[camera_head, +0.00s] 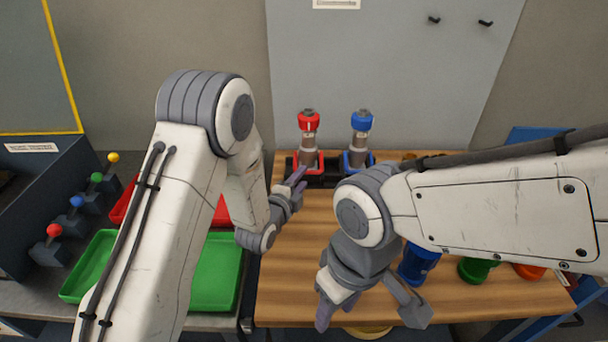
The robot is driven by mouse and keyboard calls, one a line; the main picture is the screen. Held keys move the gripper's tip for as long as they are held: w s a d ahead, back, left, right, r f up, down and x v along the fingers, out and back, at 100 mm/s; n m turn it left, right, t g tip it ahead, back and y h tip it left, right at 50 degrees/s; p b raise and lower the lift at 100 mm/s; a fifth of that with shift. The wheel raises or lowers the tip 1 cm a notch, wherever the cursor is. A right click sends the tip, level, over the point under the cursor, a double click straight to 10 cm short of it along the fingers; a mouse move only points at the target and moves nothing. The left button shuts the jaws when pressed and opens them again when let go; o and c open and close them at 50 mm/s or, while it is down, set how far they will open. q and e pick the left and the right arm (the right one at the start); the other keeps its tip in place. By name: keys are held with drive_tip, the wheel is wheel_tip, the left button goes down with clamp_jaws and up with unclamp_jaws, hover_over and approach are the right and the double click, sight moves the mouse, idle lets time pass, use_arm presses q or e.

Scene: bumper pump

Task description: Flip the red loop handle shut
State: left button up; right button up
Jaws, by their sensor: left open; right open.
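Two upright pumps stand in a dark holder at the back of the wooden table. The left one (308,140) has a red cap and a red loop handle (315,170) low at its base. The right one (361,140) has a blue cap and a blue part at its base. My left gripper (298,181) is open, just in front of and left of the red pump's base. Its fingers overlap the red loop in this view, so I cannot tell whether they touch it. My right gripper (370,314) is open and empty over the table's front, well away from the pumps.
Green trays (216,272) and red trays lie on the left bench beside a row of coloured-knob levers (76,202). The front left of the wooden table (290,285) is clear.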

use_arm(q)
drive_tip(key=shift+x, duration=1.15)
clamp_jaws()
idle(0.6)
